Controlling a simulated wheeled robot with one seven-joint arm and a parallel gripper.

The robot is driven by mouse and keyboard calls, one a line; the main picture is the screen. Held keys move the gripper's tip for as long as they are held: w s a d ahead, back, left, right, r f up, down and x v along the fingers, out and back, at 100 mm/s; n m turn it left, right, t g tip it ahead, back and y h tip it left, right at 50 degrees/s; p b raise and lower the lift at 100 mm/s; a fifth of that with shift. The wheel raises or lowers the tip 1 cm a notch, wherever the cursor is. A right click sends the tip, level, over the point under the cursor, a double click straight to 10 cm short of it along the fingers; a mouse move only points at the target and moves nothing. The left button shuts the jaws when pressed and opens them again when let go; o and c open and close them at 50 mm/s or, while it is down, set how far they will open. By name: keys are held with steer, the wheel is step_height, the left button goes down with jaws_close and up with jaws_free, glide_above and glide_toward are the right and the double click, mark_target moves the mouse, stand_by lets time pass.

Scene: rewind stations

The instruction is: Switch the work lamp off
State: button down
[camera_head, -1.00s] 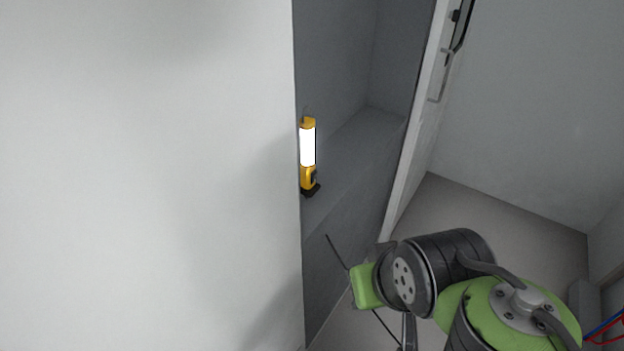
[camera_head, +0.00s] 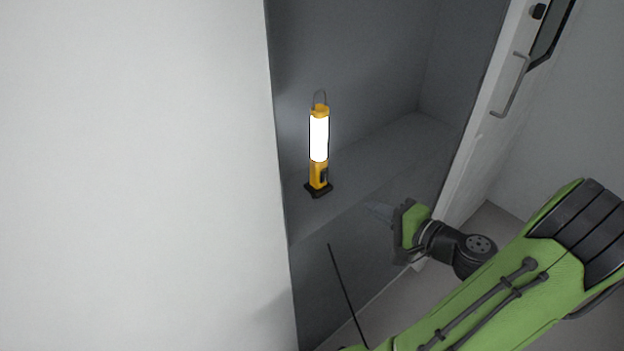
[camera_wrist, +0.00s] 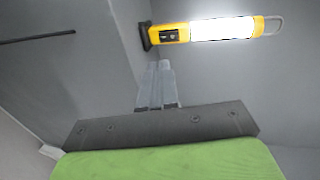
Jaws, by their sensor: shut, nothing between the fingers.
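The work lamp (camera_head: 319,140) stands upright on a grey ledge inside a recess. It has a yellow body, a black base, a wire hook on top and a brightly glowing white tube. A dark switch (camera_head: 324,174) sits low on its body; it also shows in the wrist view (camera_wrist: 172,35). The lamp lies across the top of the wrist view (camera_wrist: 215,29). My gripper (camera_head: 376,208) is to the right of and below the lamp, apart from it. In the wrist view its fingers (camera_wrist: 158,68) are together and empty, close to the lamp's base end.
A pale wall panel (camera_head: 130,180) fills the left and borders the recess. An open white door with a handle (camera_head: 512,88) stands at the right. The ledge (camera_head: 375,155) right of the lamp is clear. A thin dark rod (camera_head: 347,290) shows below the ledge.

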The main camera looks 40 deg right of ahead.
mark_target(327, 175)
steer(key=shift+s+d+r+m, duration=0.15)
steer(key=shift+d+m, duration=0.15)
steer(key=shift+d, duration=0.1)
steer(key=x, duration=0.4)
steer(key=r+b+x, duration=0.1)
steer(key=x, duration=0.8)
steer(key=shift+w+d+r, duration=0.1)
steer(key=shift+w+r, duration=0.05)
steer(key=shift+w, duration=0.45)
steer(key=shift+r, duration=0.1)
